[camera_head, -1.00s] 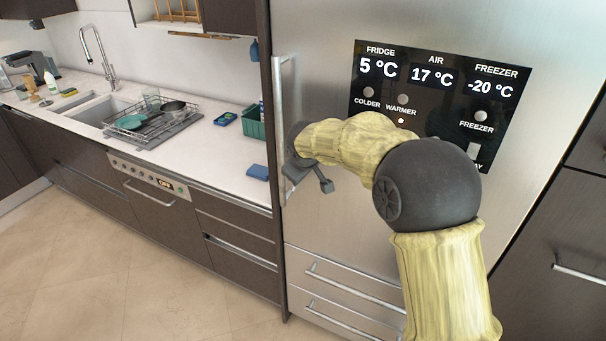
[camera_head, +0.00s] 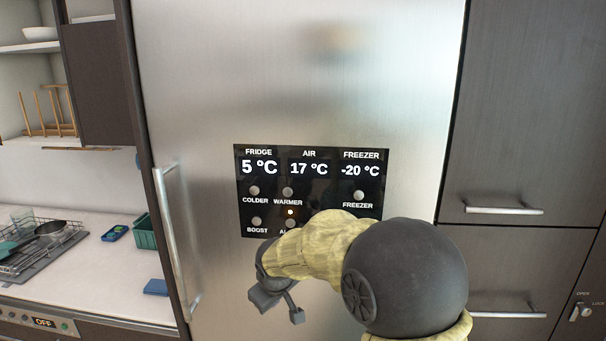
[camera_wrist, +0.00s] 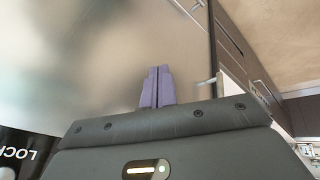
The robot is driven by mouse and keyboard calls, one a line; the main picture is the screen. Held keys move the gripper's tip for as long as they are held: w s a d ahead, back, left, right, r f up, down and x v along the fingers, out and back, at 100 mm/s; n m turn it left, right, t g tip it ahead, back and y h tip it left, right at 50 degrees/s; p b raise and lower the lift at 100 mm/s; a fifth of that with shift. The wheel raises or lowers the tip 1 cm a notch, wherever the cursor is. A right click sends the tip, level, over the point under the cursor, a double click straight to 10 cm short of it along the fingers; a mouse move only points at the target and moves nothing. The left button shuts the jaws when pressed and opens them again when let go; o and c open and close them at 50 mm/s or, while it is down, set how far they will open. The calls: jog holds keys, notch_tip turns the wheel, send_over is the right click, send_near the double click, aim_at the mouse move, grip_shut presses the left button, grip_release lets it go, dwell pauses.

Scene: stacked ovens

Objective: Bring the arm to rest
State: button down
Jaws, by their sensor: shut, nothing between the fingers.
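My gripper (camera_wrist: 156,88) shows in the wrist view with its two purple fingers pressed together and nothing between them. In the head view, my gripper (camera_head: 278,300) is at the lower middle, in front of the steel fridge door (camera_head: 290,80). My bent arm reaches in from the lower right. It covers the lower right part of the black control panel (camera_head: 312,180). I cannot tell how far the gripper is from the door.
The fridge's vertical handle (camera_head: 172,240) is left of my gripper. A counter (camera_head: 95,260) with a dish rack (camera_head: 45,240), a green container (camera_head: 146,232) and a blue sponge (camera_head: 155,287) lies further left. Dark cabinets (camera_head: 520,110) with bar handles stand at the right.

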jog(key=s+d+f+m+g, duration=0.1)
jog(key=s+d+m, duration=0.3)
jog(key=s+d, duration=0.6)
jog(key=s+d+f+m+g+h, duration=0.1)
jog(key=s+d+f+m, duration=0.3)
jog(key=s+d, duration=0.6)
jog(key=shift+s+d+f+m+g, duration=0.2)
jog(key=shift+s+d+m+g, duration=0.35)
jog(key=shift+d, duration=0.7)
jog(key=shift+w, duration=0.2)
